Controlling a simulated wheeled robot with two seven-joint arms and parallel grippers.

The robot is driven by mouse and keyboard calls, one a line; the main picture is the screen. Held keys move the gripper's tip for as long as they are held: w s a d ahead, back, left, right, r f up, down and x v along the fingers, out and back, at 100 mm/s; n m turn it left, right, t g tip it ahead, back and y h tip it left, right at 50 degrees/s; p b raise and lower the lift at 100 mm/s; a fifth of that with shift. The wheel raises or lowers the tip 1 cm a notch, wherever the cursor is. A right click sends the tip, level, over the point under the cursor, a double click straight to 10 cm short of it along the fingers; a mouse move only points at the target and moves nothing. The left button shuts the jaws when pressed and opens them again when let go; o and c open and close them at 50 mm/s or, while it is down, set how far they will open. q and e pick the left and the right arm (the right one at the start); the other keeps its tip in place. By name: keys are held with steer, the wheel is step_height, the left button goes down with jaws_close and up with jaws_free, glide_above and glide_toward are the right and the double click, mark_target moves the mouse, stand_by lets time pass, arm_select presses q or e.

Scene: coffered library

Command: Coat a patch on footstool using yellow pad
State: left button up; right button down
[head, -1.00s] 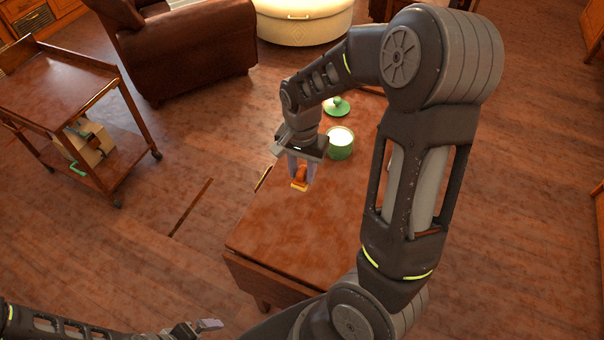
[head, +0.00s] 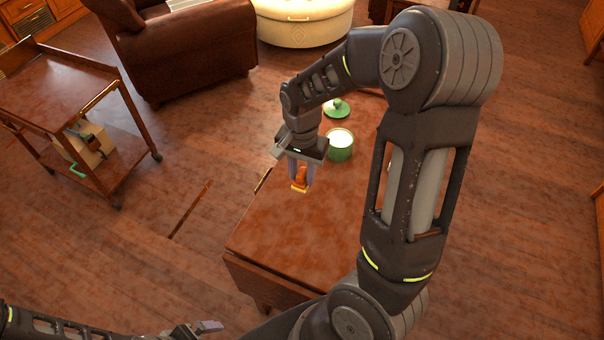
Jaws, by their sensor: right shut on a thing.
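My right gripper (head: 301,178) is shut on the yellow pad (head: 299,188), holding it by its orange-brown handle over the wooden table. Whether the pad touches the tabletop, I cannot tell. The round cream footstool (head: 303,32) stands on the floor at the top of the head view, beyond the table and well away from the gripper. My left gripper (head: 207,327) is low at the bottom edge, apart from everything. Only part of it shows, so its opening is unclear.
A green tin (head: 339,147) with pale contents stands on the wooden table (head: 285,235), its green lid (head: 337,107) behind it. A brown leather armchair (head: 190,50) stands left of the footstool. A wooden trolley (head: 65,85) holds a box on its lower shelf. Open floor lies between trolley and table.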

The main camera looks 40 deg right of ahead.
steer(key=shift+w+a, duration=0.1)
steer(key=w+a+f+n, duration=0.4)
steer(key=a+n, duration=0.2)
steer(key=a, duration=0.1)
steer(key=w+a+f+n, duration=0.4)
steer(key=a+n, duration=0.2)
steer(key=a, duration=0.1)
steer(key=shift+a, duration=0.1)
